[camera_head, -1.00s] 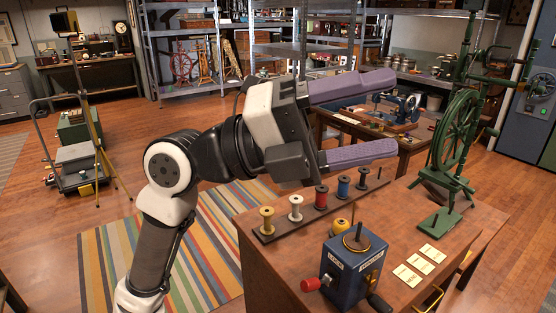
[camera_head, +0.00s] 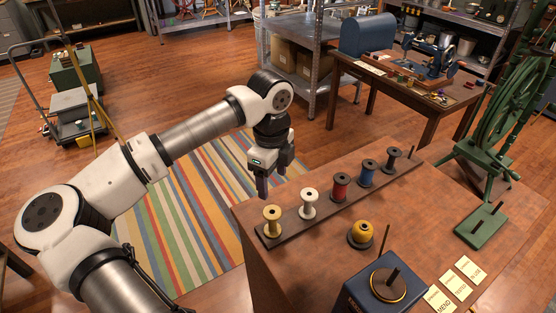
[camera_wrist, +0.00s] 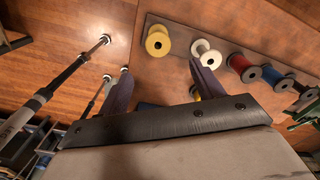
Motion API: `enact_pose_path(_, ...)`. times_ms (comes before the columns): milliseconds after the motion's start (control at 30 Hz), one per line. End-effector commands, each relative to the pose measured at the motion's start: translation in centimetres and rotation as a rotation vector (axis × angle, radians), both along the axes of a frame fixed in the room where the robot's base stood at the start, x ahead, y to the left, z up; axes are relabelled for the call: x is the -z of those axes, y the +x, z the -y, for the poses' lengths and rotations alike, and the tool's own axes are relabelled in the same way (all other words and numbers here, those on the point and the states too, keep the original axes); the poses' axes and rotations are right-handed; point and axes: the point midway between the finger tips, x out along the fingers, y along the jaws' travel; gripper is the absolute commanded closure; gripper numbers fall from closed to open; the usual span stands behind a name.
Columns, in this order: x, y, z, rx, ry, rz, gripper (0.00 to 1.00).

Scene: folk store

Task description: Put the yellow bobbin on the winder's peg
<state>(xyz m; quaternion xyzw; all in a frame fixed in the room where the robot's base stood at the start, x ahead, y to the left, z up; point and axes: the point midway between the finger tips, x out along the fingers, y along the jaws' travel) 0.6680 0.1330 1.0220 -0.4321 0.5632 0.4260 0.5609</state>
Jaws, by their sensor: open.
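The yellow bobbin (camera_head: 272,218) stands upright at the near left end of a dark rack (camera_head: 323,208) on the bench. It also shows in the wrist view (camera_wrist: 157,41), just beyond and between my fingertips. My gripper (camera_head: 271,184) points down behind and above the bobbin, past the bench's left edge; its fingers are apart and empty. The wrist view shows both fingers (camera_wrist: 158,72), with nothing between them. The winder (camera_head: 376,292) is a blue box at the bottom of the head view. Its upright peg (camera_head: 393,277) rises bare from a brass-rimmed disc; its lower part is cut off.
White (camera_head: 308,204), red (camera_head: 340,187), blue (camera_head: 367,174) and dark (camera_head: 392,158) bobbins share the rack. A rounded yellow thing (camera_head: 361,234) on a dark base sits between rack and winder. Paper cards (camera_head: 456,285) and a green spinning wheel (camera_head: 493,135) are at right.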

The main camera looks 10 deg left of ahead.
Motion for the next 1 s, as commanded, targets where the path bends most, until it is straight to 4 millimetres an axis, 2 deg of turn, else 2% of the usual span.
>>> enact_pose_path(367,2.1,-0.1,-0.3,-0.011,0.009,-0.007,0.34)
enact_pose_path(1000,9.9,-0.1,-0.3,-0.009,0.009,-0.004,0.34)
